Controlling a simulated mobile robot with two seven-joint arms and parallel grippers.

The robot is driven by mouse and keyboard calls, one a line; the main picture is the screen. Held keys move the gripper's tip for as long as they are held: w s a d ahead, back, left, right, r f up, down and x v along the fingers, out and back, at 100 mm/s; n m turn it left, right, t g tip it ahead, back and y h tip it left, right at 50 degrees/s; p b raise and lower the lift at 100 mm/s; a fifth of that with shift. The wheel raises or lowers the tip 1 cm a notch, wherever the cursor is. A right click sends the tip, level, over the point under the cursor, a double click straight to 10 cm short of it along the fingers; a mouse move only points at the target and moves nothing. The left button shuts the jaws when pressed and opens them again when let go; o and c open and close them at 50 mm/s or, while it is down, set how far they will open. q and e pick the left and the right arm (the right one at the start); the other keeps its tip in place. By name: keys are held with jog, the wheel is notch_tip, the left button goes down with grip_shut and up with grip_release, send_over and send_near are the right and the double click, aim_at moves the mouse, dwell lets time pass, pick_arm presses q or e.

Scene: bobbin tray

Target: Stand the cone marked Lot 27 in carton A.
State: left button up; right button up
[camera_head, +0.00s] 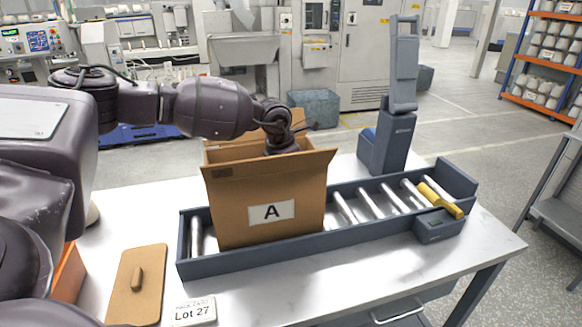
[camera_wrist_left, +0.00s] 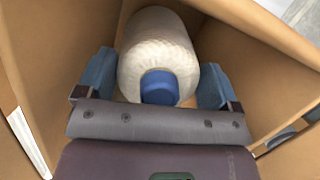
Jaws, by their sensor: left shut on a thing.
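Carton A (camera_head: 235,200) is an open brown box with its flaps up, standing on the roller conveyor. My left arm reaches over its top, and my left gripper is down inside it, hidden by the front wall in the head view. In the left wrist view my left gripper (camera_wrist_left: 154,82) is shut on a cream yarn cone (camera_wrist_left: 158,45) with a blue core end (camera_wrist_left: 159,88). Brown carton walls surround the cone; I cannot see whether its base touches the floor. No lot mark shows on it. A card reading Lot 27 (camera_head: 193,311) lies on the table's front edge. My right gripper is not in view.
The roller conveyor (camera_head: 270,256) has low grey side walls. A yellow bar (camera_head: 440,199) lies across its right end. A brown board with a handle (camera_head: 136,290) lies at front left. A grey post device (camera_head: 390,140) stands behind. The table's front right is clear.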

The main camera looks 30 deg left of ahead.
pick_arm(q)
jog(key=shift+f, duration=0.25)
jog(key=o, duration=1.2)
jog(key=v, duration=1.1)
